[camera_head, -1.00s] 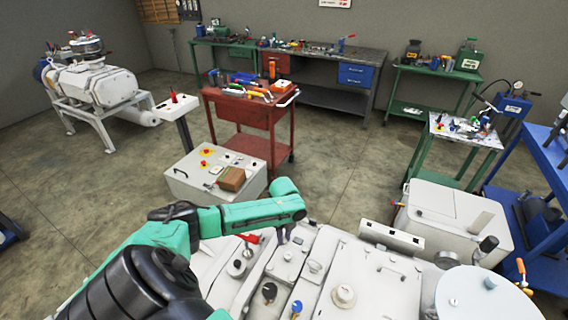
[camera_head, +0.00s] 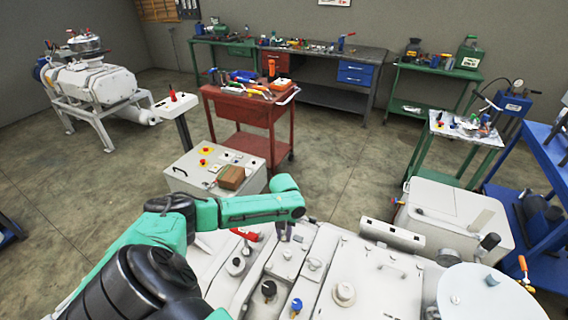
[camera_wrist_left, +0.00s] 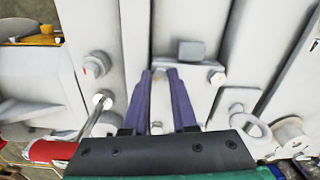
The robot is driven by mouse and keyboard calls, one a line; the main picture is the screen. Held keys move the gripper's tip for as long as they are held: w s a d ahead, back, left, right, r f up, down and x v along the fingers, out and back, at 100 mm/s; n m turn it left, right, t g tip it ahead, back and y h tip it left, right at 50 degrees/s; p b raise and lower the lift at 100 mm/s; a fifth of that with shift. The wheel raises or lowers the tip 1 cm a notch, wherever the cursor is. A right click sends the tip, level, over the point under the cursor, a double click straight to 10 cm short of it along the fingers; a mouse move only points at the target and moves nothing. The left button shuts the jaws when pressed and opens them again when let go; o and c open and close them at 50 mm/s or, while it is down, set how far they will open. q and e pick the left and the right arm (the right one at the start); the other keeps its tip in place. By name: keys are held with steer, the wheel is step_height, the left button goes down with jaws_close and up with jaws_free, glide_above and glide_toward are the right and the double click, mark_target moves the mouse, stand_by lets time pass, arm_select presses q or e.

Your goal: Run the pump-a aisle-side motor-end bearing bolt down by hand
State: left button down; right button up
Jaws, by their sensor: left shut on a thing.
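My left gripper (camera_head: 286,236) reaches down onto the pale grey pump (camera_head: 362,290) at the bottom of the head view. In the left wrist view its two purple fingers (camera_wrist_left: 160,73) stand close together, pointing at the pump's top by a square grey block (camera_wrist_left: 191,50). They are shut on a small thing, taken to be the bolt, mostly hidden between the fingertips. Other bolt heads show nearby, one left of the fingers (camera_wrist_left: 96,65) and one right (camera_wrist_left: 217,77). My right gripper is not in view.
A red handle (camera_head: 244,235) lies close left of the gripper; it also shows in the left wrist view (camera_wrist_left: 48,151). Several knobs and caps rise from the pump top. A red tool cart (camera_head: 247,112) and a white control box (camera_head: 213,185) stand beyond.

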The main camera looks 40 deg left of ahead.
arm_select(q)
steer(key=m, duration=0.3)
steer(key=shift+w+a+r+m+b, duration=0.1)
steer(key=shift+w+r+m+b, duration=0.2)
steer(key=shift+m, duration=0.1)
steer(key=shift+f+m+b, duration=0.1)
steer(key=shift+m+b, duration=0.2)
steer(key=shift+m, duration=0.5)
steer(key=m+b, duration=0.2)
steer(key=shift+s+m, duration=0.1)
steer(key=shift+m, duration=0.2)
steer(key=shift+m+b, duration=0.5)
steer(key=c, duration=0.7)
jaws_free()
steer(key=shift+s, duration=0.2)
